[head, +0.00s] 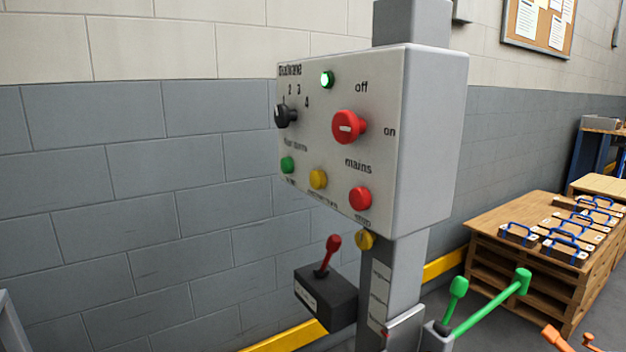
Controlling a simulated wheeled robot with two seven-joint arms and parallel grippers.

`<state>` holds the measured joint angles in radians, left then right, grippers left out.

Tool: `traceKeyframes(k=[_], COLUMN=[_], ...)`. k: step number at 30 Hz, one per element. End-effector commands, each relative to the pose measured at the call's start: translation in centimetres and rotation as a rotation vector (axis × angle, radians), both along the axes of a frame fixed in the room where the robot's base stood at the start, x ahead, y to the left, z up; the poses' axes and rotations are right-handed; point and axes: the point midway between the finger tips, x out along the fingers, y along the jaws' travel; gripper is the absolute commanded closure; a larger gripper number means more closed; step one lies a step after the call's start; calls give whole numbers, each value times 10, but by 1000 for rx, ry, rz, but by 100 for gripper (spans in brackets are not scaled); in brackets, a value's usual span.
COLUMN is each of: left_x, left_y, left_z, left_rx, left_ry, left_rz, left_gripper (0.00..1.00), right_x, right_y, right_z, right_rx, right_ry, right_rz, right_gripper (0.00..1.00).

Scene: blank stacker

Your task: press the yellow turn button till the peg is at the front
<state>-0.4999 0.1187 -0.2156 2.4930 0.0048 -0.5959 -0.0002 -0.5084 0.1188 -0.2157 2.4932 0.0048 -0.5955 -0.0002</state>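A grey control box on a grey post carries a panel (335,95) of knobs and buttons. A round yellow button (318,179) sits low on the panel, between a green button (287,165) and a red button (360,199). The small label under it is too blurred to read. A second yellow part, a small knob (365,239), sits just under the box. No peg can be made out in this view. Neither of my grippers shows, and nothing touches the yellow button.
The panel also has a lit green lamp (327,79), a black selector (286,115) and a red mains switch (348,127). A red-handled lever (331,250) and green levers (495,302) stand below. A pallet stack (525,265) with blue-handled pieces is at right.

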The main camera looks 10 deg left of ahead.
Motion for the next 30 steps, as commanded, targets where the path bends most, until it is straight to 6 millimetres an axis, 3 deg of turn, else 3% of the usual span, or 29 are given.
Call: traceKeyframes(k=[4, 12, 30], left_x=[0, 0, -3], left_y=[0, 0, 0], left_z=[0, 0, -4], left_rx=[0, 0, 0], left_ry=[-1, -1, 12], left_rz=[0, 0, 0], left_gripper=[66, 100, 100], right_x=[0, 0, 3], right_y=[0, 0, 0], right_z=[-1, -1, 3], right_rx=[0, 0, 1], right_ry=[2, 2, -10], right_rz=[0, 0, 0], right_gripper=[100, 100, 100])
